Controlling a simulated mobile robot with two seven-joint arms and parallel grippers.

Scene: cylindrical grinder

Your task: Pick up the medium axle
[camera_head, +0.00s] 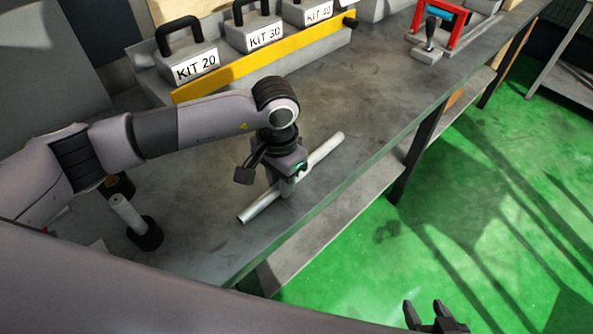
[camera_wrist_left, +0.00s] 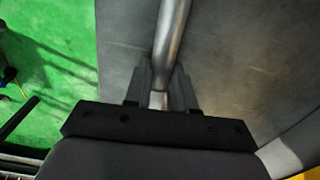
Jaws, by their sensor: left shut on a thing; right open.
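A long silver axle (camera_head: 325,149) lies across the grey workbench near its front edge in the head view. My left gripper (camera_head: 288,188) reaches down over the middle of this axle and is shut on it. In the left wrist view the axle (camera_wrist_left: 172,40) runs up from between the two fingers of the left gripper (camera_wrist_left: 161,92). Whether the axle is lifted off the bench cannot be told. My right gripper (camera_head: 435,318) is open and empty at the bottom of the head view, over the green floor.
A short light cylinder in a dark holder (camera_head: 146,234) stands at the bench's left. A red frame (camera_head: 457,33) stands farther along. The mid bench (camera_head: 350,85) is clear.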

